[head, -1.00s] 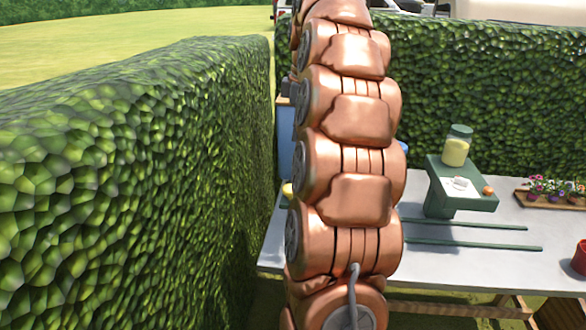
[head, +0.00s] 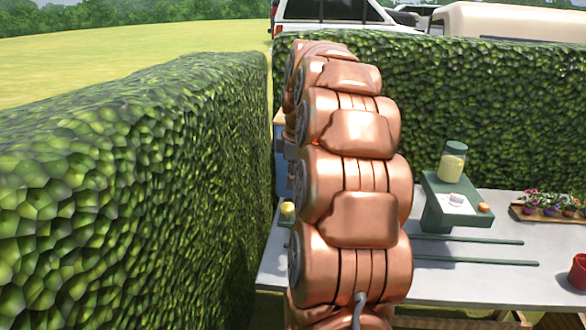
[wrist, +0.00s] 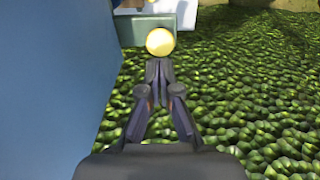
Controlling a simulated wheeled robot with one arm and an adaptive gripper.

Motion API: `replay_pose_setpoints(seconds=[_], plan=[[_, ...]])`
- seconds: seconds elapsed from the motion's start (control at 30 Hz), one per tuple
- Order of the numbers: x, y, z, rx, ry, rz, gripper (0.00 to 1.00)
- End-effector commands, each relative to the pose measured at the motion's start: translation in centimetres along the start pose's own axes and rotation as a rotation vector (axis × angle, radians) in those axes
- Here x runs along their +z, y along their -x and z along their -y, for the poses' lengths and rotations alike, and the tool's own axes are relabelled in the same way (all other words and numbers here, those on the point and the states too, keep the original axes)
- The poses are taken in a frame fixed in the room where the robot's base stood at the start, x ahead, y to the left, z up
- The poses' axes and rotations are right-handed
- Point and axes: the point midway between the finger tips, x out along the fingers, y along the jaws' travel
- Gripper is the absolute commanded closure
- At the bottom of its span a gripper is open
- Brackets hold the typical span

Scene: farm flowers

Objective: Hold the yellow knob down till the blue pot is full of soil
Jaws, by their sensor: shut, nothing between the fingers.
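The yellow knob (head: 287,209) shows just left of my arm in the head view, at the table's left end. In the wrist view the yellow knob (wrist: 160,41) is round and lies just beyond the fingertips. My gripper (wrist: 158,72) is shut and empty, its tips pointing at the knob. The tips look very close to it, but I cannot tell whether they touch. In the head view my arm hides the gripper. A blue panel (wrist: 55,80) fills the left of the wrist view. I cannot make out the blue pot or its soil level.
A hedge (head: 130,190) runs close along the left, and another stands behind the table (head: 450,285). A green stand (head: 460,200) bears a jar (head: 452,162). Two green rails lie before it. A flower tray (head: 548,214) and a red pot (head: 578,272) are at the right.

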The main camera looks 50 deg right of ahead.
Motion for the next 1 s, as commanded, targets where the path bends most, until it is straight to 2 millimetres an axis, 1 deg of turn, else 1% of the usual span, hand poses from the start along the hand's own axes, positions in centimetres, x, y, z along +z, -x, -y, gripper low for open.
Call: replay_pose_setpoints(seconds=[0.3, 0.5, 0.67, 1.0], plan=[[0.1, -3.5, 0.1, -0.005, -0.001, 0.002, 1.00], [0.0, -4.9, 0.1, -0.003, 0.000, 0.000, 1.00], [0.0, -5.4, 0.0, -0.001, 0.000, 0.000, 1.00], [0.0, -5.5, 0.1, -0.001, 0.000, 0.000, 1.00]])
